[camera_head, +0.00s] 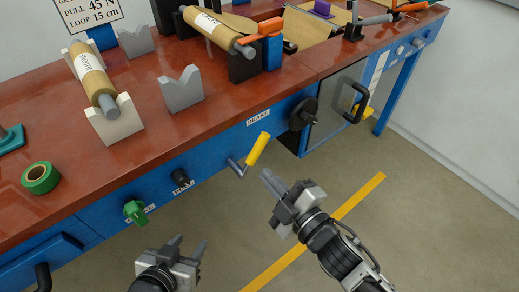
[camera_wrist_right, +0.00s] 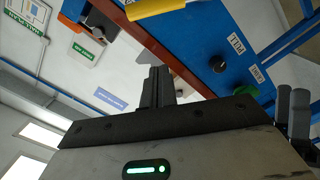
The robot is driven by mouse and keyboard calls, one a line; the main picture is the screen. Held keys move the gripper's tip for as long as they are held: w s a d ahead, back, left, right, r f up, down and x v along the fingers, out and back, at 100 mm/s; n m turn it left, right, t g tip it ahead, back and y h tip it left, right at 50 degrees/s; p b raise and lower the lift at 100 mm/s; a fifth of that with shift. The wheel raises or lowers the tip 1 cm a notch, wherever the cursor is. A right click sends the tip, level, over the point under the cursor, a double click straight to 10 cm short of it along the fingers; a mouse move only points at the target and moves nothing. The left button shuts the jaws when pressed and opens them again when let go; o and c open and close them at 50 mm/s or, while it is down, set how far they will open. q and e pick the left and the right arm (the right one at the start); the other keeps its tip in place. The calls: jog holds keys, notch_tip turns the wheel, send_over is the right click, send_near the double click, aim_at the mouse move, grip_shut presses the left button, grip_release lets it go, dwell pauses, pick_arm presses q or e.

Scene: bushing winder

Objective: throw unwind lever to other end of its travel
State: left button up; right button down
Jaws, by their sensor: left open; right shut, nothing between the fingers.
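No readable label in view names the unwind lever, so I cannot tell for sure which part it is. A yellow-handled lever (camera_head: 257,149) sticks out of the blue front of the bench, tilted up to the right on a grey crank. A yellow part (camera_wrist_right: 152,7) is cut off by the top edge of the right wrist view. My right gripper (camera_head: 272,182) is shut and empty, just below and right of the yellow handle, apart from it; its fingers (camera_wrist_right: 157,87) are together in the wrist view. My left gripper (camera_head: 188,246) is open and empty, low in front of the bench.
The bench front carries a green knob (camera_head: 135,211), a black knob (camera_head: 180,178) and a black handwheel (camera_head: 304,114). A door with a black handle (camera_head: 356,103) is at the right. The floor (camera_head: 410,215) ahead is clear.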

aim_at(259, 154)
jog(key=w+a, duration=0.1)
jog(key=w, duration=0.1)
jog(key=w+a+f, duration=0.1)
jog(key=w, duration=0.2)
jog(key=w+a, duration=0.1)
jog(key=w, duration=0.2)
jog(key=shift+f, duration=0.35)
jog(key=shift+w+d+f, duration=0.4)
jog(key=shift+w+d, duration=0.05)
jog(key=shift+w, duration=0.05)
jog(key=shift+w+d+f+m, duration=0.1)
jog(key=shift+w+d+m, duration=0.05)
jog(key=shift+d+m, duration=0.15)
